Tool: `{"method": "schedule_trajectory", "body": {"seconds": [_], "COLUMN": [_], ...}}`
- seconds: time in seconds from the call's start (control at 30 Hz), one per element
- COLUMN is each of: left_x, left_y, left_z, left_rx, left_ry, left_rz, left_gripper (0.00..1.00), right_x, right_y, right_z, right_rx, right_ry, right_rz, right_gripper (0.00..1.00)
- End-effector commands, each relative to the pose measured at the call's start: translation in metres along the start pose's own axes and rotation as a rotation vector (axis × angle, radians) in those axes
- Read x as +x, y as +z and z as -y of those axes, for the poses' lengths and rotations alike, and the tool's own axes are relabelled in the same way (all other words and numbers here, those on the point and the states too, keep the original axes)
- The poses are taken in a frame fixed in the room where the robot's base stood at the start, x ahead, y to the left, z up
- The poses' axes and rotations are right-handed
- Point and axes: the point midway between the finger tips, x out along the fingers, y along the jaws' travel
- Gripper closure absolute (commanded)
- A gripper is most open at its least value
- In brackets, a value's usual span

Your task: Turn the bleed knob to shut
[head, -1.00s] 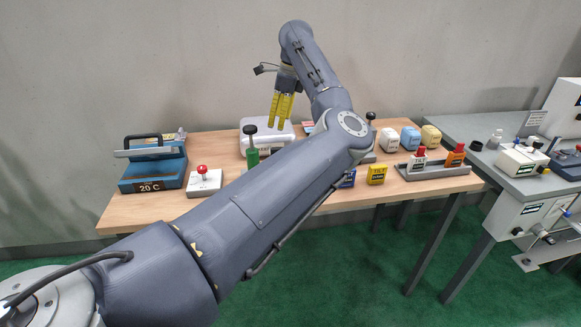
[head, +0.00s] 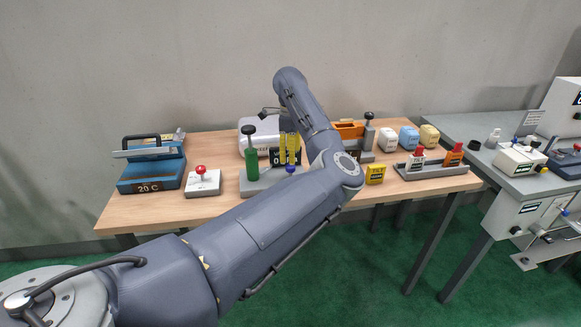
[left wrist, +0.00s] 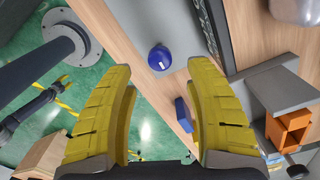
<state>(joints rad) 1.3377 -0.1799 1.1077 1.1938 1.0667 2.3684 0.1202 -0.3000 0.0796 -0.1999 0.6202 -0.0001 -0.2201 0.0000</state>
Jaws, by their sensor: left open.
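A round blue knob (head: 290,170), which I take to be the bleed knob, sits on the front of a grey base (head: 258,186) on the wooden table. A green cylinder with a black top (head: 251,158) stands on the same base. My left gripper (head: 288,161) points down with its yellow fingers open, just above the knob. In the left wrist view the blue knob (left wrist: 159,57) lies between the fingertips, with gaps on both sides. A small pale mark shows on the knob. I see no contact. My right gripper is not in view.
A dark display block (head: 283,157) stands behind the fingers. A red-topped button box (head: 203,181) and a blue 20 C unit (head: 151,172) are to the left. An orange holder (head: 348,130) and a yellow block (head: 375,174) are to the right, partly near my forearm.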

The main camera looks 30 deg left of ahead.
Motion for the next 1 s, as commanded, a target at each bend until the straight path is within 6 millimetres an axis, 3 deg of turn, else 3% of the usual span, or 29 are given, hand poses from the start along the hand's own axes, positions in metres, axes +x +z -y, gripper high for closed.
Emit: {"method": "schedule_trajectory", "body": {"seconds": [0.1, 0.4, 0.9, 1.0], "left_x": [0.020, 0.048, 0.055, 0.055], "left_y": [0.001, 0.000, 0.000, 0.000], "left_z": [-0.001, 0.000, 0.000, 0.000], "left_rx": [0.000, 0.000, -0.001, -0.001], "left_ry": [0.003, 0.001, 0.000, 0.000], "left_rz": [0.003, 0.001, 0.001, 0.001], "left_gripper": [0.46, 0.46, 0.45, 0.57], "right_x": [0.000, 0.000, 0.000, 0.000], "right_y": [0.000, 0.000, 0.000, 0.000], "right_z": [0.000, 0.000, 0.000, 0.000], "right_rx": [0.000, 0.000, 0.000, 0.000], "right_ry": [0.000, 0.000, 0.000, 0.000], "right_rz": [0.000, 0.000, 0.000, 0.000], "right_gripper": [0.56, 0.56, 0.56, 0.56]}}
